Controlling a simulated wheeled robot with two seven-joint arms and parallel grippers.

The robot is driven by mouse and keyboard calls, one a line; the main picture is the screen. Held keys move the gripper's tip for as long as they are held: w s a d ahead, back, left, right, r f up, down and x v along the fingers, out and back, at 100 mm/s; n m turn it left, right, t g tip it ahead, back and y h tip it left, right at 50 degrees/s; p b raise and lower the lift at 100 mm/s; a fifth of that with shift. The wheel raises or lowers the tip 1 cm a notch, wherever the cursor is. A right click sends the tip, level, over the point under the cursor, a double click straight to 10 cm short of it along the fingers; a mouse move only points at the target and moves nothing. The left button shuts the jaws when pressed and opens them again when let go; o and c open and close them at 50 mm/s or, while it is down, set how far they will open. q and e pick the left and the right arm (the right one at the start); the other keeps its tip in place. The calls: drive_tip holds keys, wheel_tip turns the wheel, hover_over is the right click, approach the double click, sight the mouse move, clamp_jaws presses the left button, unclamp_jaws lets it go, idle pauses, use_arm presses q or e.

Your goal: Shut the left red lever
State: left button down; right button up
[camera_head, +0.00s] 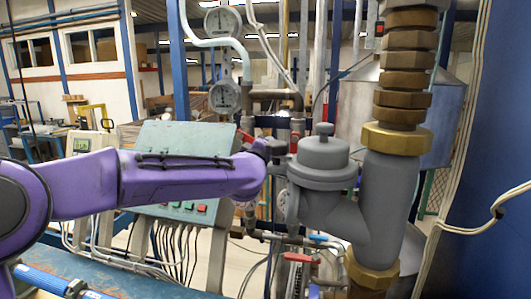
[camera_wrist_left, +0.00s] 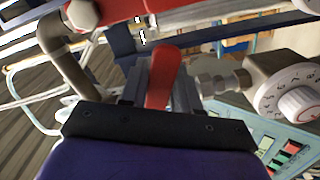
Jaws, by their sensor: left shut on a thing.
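A red lever (camera_wrist_left: 163,72) stands between the two fingers of my left gripper (camera_wrist_left: 162,88) in the left wrist view. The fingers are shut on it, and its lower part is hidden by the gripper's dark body. In the head view my left arm reaches in from the left, and my left gripper (camera_head: 273,148) is at the pipework beside the grey valve body. A bit of red (camera_head: 246,136) shows just left of it, and another red part (camera_head: 295,135) just right of it. My right gripper is not in view.
A large grey valve body (camera_head: 323,158) with brass nuts stands right of my gripper. Round gauges (camera_head: 224,97) hang above. A green control panel (camera_head: 180,145) is behind my arm. A lower red handle (camera_head: 300,257) sits below. A white dial (camera_wrist_left: 298,92) is close in the wrist view.

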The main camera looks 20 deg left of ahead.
use_arm(q)
drive_tip(key=shift+r+n, duration=0.25)
drive_tip(key=shift+n, duration=0.25)
drive_tip(key=shift+d+r, duration=0.1)
drive_tip(key=shift+r, duration=0.05)
drive_tip(key=c, duration=0.9)
unclamp_jaws()
drive_tip(key=shift+s, duration=0.1)
drive_tip(key=shift+s, duration=0.15)
drive_tip(key=s+b, duration=0.3)
drive_tip(key=s, duration=0.4)
